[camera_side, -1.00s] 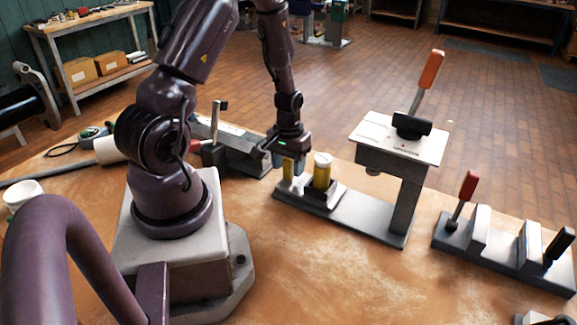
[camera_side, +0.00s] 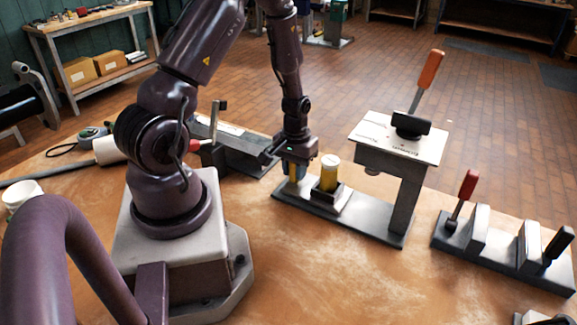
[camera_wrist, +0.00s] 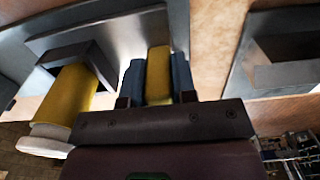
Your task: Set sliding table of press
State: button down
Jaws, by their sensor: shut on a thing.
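The press (camera_side: 402,150) stands right of centre in the side view, with a white head plate and an orange-handled lever raised. Its sliding table (camera_side: 326,201) sits on the dark base rail, left of the head. A yellow cylinder with a white cap (camera_side: 330,174) stands upright in the table's dark holder; it also shows in the wrist view (camera_wrist: 70,98). My gripper (camera_side: 295,172) is at the table's left end. In the wrist view its blue fingers (camera_wrist: 158,78) are shut on a yellow grip (camera_wrist: 158,72) beside the holder.
A fixture with a red-handled lever (camera_side: 466,188) stands at the right. Another dark device with a red knob (camera_side: 195,146) is behind my gripper at the left. The wooden bench top (camera_side: 330,275) in front is clear.

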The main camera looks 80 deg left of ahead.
aim_at(333, 182)
jog(key=w+d, duration=0.7)
jog(key=shift+w+d, duration=0.1)
jog(key=shift+w, duration=0.05)
jog(key=c, duration=0.9)
grip_release()
